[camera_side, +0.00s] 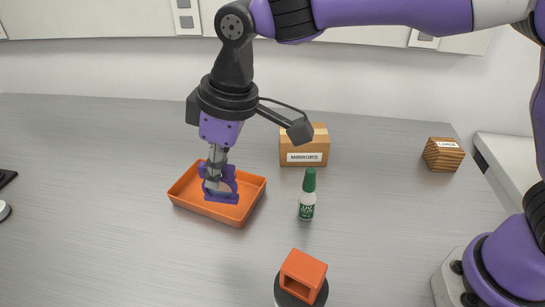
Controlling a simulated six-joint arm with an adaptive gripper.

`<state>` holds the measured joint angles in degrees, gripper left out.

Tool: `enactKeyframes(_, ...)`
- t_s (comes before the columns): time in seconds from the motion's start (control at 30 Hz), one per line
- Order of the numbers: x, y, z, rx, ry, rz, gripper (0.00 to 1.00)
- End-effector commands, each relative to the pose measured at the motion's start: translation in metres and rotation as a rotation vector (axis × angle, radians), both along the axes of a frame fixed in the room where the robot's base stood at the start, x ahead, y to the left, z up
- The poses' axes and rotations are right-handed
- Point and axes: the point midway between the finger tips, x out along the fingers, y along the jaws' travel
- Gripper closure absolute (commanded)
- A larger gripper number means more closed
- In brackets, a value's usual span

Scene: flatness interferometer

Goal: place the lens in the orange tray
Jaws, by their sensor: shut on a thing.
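The orange tray (250,206) lies on the grey table, left of the picture's middle. My gripper (213,183) points down into it from above and is shut on the lens. The lens seems to sit in a purple mount (228,197) with a flat foot, which stands upright inside the tray's outline. The lens glass is mostly hidden by my fingers. I cannot tell whether the foot touches the tray floor or hangs just above it.
A white bottle with a green cap (307,195) stands right of the tray. A box labelled MIRRORS (304,148) is behind it. A striped wooden block (443,154) lies far right. An orange square piece on a dark round base (303,277) is in front.

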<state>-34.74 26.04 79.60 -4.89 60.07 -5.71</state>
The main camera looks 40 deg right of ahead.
Motion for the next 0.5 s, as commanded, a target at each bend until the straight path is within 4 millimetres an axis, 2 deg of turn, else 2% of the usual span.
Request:
enactKeyframes(0.2,0.047,-0.032,-0.035,0.000,0.003,-0.007,1.00)
enactKeyframes(0.3,0.064,-0.044,-0.047,0.000,0.003,-0.004,1.00)
enactKeyframes(0.5,0.081,-0.054,-0.060,0.001,0.001,-0.001,1.00)
